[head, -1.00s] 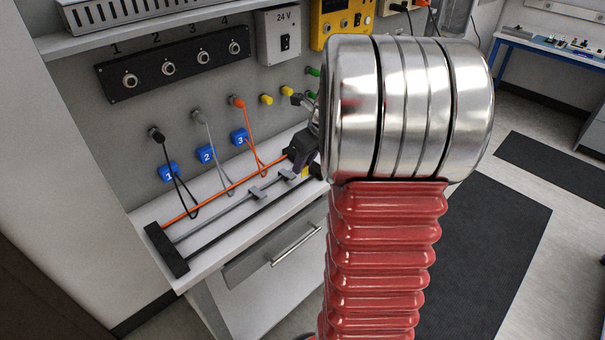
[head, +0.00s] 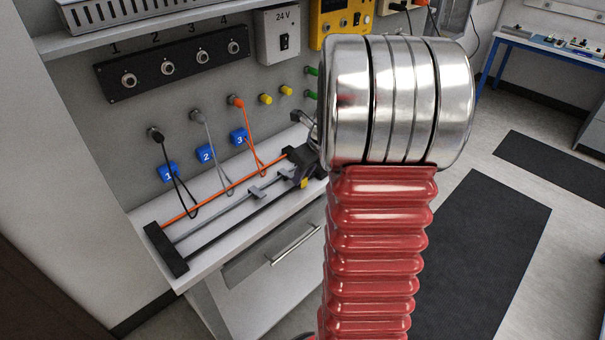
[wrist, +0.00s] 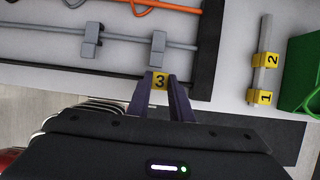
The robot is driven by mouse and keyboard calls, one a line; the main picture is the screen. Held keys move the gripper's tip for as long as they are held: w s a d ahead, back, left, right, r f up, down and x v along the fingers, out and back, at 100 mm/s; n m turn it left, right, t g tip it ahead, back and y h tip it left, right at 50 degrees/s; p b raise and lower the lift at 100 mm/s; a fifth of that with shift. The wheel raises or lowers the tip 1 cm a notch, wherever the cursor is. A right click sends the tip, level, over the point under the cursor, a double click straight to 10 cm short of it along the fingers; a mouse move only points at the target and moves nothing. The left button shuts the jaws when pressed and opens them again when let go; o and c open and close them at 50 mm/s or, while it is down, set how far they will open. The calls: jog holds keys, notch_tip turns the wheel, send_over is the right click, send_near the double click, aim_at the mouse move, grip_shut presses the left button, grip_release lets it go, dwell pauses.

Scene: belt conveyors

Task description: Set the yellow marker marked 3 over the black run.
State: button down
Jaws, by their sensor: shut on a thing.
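My gripper (wrist: 160,95) is shut on the yellow marker marked 3 (wrist: 160,81), which sits between the fingertips in the wrist view, its number facing the camera. The marker also shows as a small yellow patch (head: 304,183) in the head view. The black run (head: 232,227) is the front rod of the rack, nearest the bench edge. The marker is at or close to the line of this run, toward its right end. Whether it touches the run I cannot tell, as the fingers cover that part.
The grey run behind carries two grey clips (wrist: 92,38) (wrist: 157,48) close to my fingers. The orange run (head: 225,188) lies farther back. A rod with yellow markers 2 (wrist: 269,60) and 1 (wrist: 261,97) and a green bin (wrist: 303,80) are at right in the wrist view.

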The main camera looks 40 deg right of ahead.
jog(key=shift+f, duration=0.25)
jog(key=c, duration=1.6)
grip_release()
jog(key=shift+s+f, duration=0.1)
jog(key=shift+f, duration=0.05)
jog(key=shift+a, duration=0.15)
jog(key=shift+a+f, duration=0.1)
jog(key=shift+r, duration=0.7)
jog(key=v, duration=1.2)
jog(key=shift+d+r, duration=0.2)
jog(key=shift+d, duration=0.05)
